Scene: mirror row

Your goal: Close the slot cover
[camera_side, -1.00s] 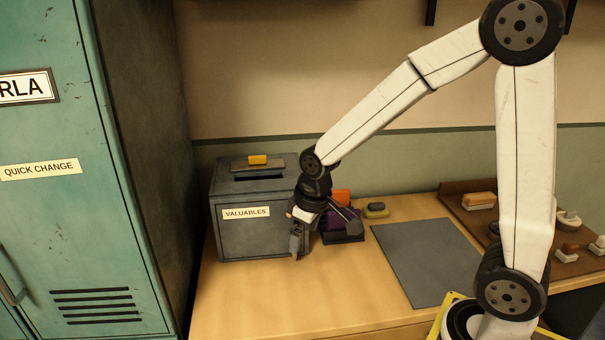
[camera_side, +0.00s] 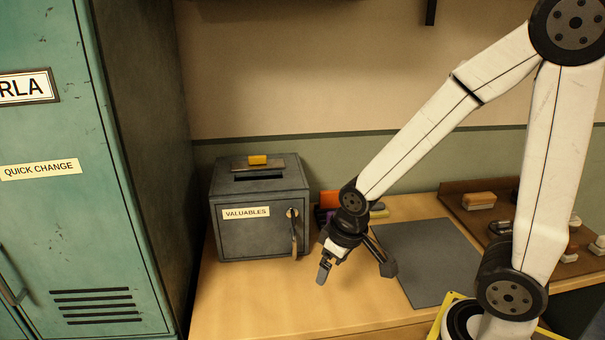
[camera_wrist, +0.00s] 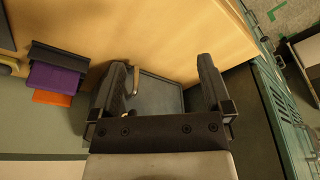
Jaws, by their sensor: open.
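The grey box (camera_side: 262,242) labelled VALUABLES stands on the desk beside the green locker. On its top is a dark open slot (camera_side: 258,177). The slot cover (camera_side: 238,164), a flat plate with a yellow grip (camera_side: 257,160), lies behind the slot. A brass lock with a hanging handle (camera_side: 293,232) is on the box front. My gripper (camera_side: 355,272) is open and empty, to the right of the box and apart from it. In the wrist view my gripper's fingers (camera_wrist: 163,85) frame part of the box (camera_wrist: 160,95).
A grey mat (camera_side: 425,258) lies on the desk right of my gripper. Purple and orange items (camera_wrist: 50,80) stand behind it, beside the box. A brown tray with stamps (camera_side: 480,222) is at right. The desk front (camera_side: 270,300) is clear.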

